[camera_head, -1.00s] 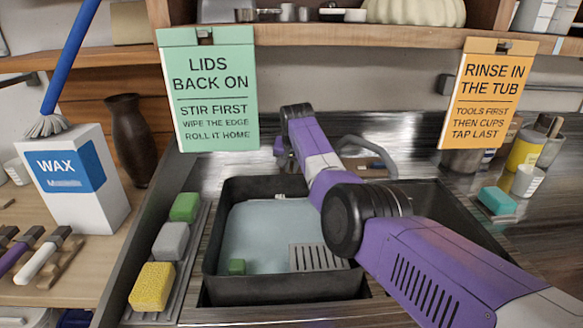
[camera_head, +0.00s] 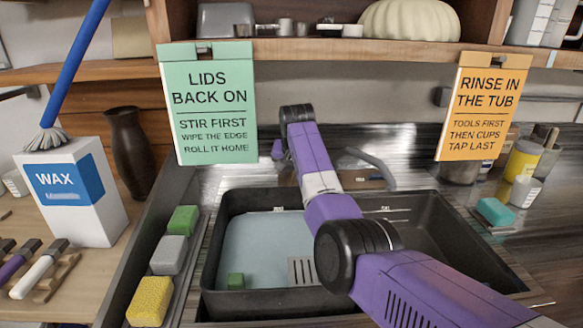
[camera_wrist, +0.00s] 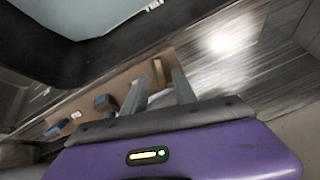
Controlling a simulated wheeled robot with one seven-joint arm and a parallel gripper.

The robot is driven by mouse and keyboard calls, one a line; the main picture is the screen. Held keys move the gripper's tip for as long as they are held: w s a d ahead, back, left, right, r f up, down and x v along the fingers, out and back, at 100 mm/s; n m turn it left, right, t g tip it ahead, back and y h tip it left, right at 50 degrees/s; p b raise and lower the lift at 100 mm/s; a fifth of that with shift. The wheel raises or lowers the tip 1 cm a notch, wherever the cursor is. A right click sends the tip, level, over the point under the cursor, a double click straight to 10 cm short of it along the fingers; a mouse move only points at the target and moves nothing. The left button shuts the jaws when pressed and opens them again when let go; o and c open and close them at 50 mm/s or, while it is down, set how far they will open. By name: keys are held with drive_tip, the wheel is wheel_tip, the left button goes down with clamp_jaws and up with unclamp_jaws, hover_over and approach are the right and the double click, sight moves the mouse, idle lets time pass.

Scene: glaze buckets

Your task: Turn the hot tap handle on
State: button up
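The grey curved tap spout (camera_head: 375,163) rises behind the black sink (camera_head: 213,255), partly behind my arm. In the wrist view, a tan strip (camera_wrist: 82,118) beside the sink edge carries small blue blocks (camera_wrist: 103,101) and an upright tan piece (camera_wrist: 158,72). I cannot tell which of these, if any, is the hot handle. My gripper (camera_wrist: 158,88) has its two grey fingers apart, over the strip near the tan piece. A pale grey shape lies between or beyond the fingers; contact is unclear.
A green sign (camera_head: 210,110) hangs close to my wrist, and an orange sign (camera_head: 475,105) hangs at right. Sponges (camera_head: 168,253) lie left of the sink. A white wax box (camera_head: 75,190) and dark vase (camera_head: 132,150) stand farther left. The right sink basin looks clear.

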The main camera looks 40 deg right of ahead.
drive_tip(key=shift+v, duration=1.6)
